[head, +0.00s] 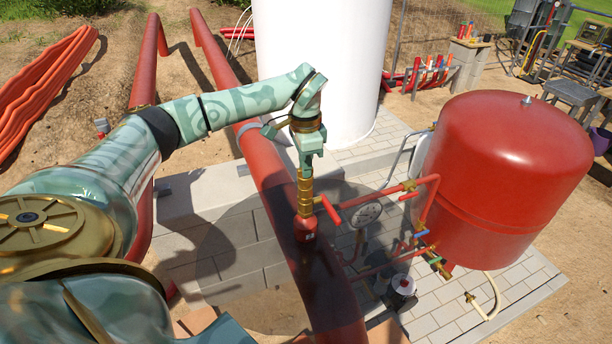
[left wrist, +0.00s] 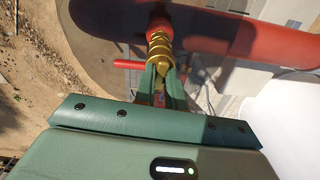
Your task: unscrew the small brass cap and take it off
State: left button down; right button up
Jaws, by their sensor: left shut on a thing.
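A brass fitting (head: 305,195) stands upright on a red stub on top of the thick red pipe, with a red lever handle (head: 330,211) at its side. My left gripper (head: 306,172) comes down from above and is shut on the small brass cap at the top end of the fitting. In the left wrist view the two green fingers (left wrist: 161,80) close around the brass end, and the fitting (left wrist: 159,48) runs on beyond them to the red pipe. The fingers hide most of the cap, so I cannot tell whether it is loose. My right gripper is not in view.
The thick red pipe (head: 262,165) runs under the fitting. A pressure gauge (head: 367,212) and thin red pipes are to its right, before a large red tank (head: 500,170). A white tank (head: 325,60) stands behind. The air left of the fitting is clear beyond my arm.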

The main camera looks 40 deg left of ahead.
pick_arm(q)
jog(key=shift+s+f, duration=0.1)
jog(key=shift+r+p, duration=0.35)
jog(key=shift+p, duration=0.05)
jog(key=shift+r, duration=2.3)
dwell(0.5)
